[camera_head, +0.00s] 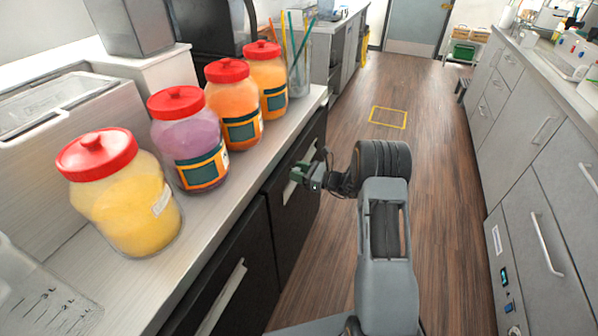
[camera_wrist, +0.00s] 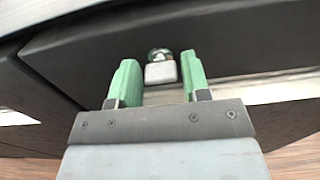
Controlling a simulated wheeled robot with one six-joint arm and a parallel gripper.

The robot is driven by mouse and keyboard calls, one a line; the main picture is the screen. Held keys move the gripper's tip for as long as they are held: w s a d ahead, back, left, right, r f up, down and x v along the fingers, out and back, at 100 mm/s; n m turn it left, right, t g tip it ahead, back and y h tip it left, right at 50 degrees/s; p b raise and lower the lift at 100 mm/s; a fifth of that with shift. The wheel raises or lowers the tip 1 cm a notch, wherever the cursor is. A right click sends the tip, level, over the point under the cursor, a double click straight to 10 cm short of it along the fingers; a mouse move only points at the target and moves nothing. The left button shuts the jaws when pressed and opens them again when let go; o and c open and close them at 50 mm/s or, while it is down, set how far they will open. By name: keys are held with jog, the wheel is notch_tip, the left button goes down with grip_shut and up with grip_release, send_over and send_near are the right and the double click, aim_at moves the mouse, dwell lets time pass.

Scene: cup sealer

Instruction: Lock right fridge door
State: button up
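The right fridge door (camera_head: 297,215) is a black panel under the left counter and looks closed. It fills much of the wrist view as a dark surface (camera_wrist: 250,45). Its pale handle (camera_head: 291,186) is partly hidden behind my gripper. In the wrist view a small metallic lock piece (camera_wrist: 160,72), with a rounded shiny part above it, shows near the top of the door. My gripper (camera_head: 304,172) is at this door. Its green fingers (camera_wrist: 160,80) are open, one on each side of the lock piece, with a visible gap on both sides.
The left fridge door (camera_head: 235,285) with its pale handle (camera_head: 228,293) is beside it. The counter edge overhangs the doors. Jars with red lids (camera_head: 125,195) and a container of straws (camera_head: 298,75) stand on the counter. The wooden floor aisle (camera_head: 440,200) is clear.

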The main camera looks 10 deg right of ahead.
jog(key=shift+o, duration=1.2)
jog(key=shift+d, duration=0.1)
jog(key=b+v, duration=0.1)
jog(key=v, duration=1.2)
jog(key=shift+s+d, duration=0.25)
